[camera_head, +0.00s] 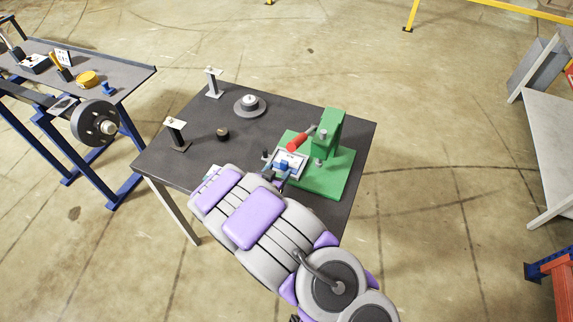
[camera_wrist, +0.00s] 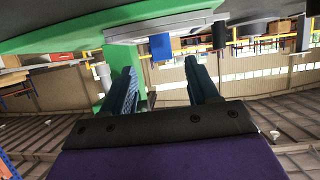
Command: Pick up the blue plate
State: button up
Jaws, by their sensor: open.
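The blue plate (camera_head: 284,166) looks like a small blue piece on a pale grey fixture (camera_head: 293,158) at the green press on the dark table. In the wrist view, which looks upside down, the blue plate (camera_wrist: 160,46) hangs from the pale fixture at the top, beyond and between my fingertips. My gripper (camera_wrist: 160,75) is open, with two dark ridged fingers apart and nothing between them. In the head view my gripper (camera_head: 277,180) is close to the near left side of the fixture, partly hidden by my arm.
The green press (camera_head: 333,128) with a red handle (camera_head: 297,139) stands just right of the blue plate. A round grey gauge (camera_head: 250,104), a dark knob (camera_head: 222,134) and two small stands sit on the table (camera_head: 185,107). A blue-framed bench (camera_head: 115,75) stands left.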

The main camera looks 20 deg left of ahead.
aim_at(283, 164)
jog(key=x, duration=0.3)
jog(key=shift+s+a, duration=0.1)
jog(key=shift+a, duration=0.15)
jog(key=shift+w+d+f, duration=0.15)
jog(key=shift+w+d, duration=0.05)
jog(key=shift+w, duration=0.25)
jog(key=b+x, duration=0.1)
jog(key=x, duration=0.3)
jog(key=shift+w+a, duration=0.1)
jog(key=shift+w, duration=0.05)
grip_shut()
